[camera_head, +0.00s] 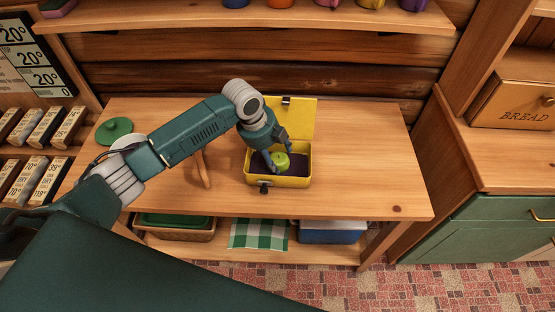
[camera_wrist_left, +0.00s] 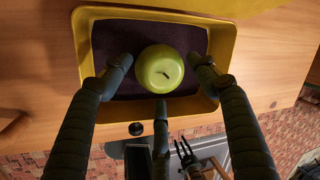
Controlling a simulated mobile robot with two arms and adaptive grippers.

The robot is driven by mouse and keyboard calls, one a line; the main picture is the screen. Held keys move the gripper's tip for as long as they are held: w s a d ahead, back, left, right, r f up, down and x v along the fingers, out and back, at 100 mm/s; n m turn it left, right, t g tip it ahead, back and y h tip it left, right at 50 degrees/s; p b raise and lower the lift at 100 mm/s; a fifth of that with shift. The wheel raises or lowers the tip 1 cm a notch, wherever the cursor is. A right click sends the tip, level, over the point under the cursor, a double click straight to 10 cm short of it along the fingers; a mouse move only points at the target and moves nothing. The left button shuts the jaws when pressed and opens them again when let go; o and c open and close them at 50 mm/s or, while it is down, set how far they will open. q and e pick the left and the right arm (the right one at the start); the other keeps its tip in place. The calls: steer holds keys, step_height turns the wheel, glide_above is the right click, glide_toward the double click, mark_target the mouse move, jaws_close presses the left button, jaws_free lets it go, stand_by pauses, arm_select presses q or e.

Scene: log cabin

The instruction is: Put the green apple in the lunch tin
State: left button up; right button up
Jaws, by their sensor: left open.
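The green apple (camera_head: 281,160) is inside the yellow lunch tin (camera_head: 293,182), which stands on the wooden table with its lid up at the back. In the left wrist view the apple (camera_wrist_left: 160,69) rests over the dark lining of the tin (camera_wrist_left: 88,22), near the middle. My left gripper (camera_head: 279,157) reaches down into the tin. Its fingers (camera_wrist_left: 160,72) are spread around the apple, open, with small gaps visible at the left and right sides. The lower finger is close to the apple; I cannot tell whether it touches.
A green lid-like object (camera_head: 114,131) and a wooden stick-like object (camera_head: 203,170) are on the table left of the tin. The table (camera_head: 365,160) is clear to the right. A shelf (camera_head: 250,23) with several mugs hangs above. A bread box (camera_head: 515,103) is at right.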

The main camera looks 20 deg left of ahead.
arm_select(q)
steer(key=v, duration=0.8)
steer(key=shift+r+b, duration=0.35)
steer(key=shift+a, duration=0.1)
stand_by(0.3)
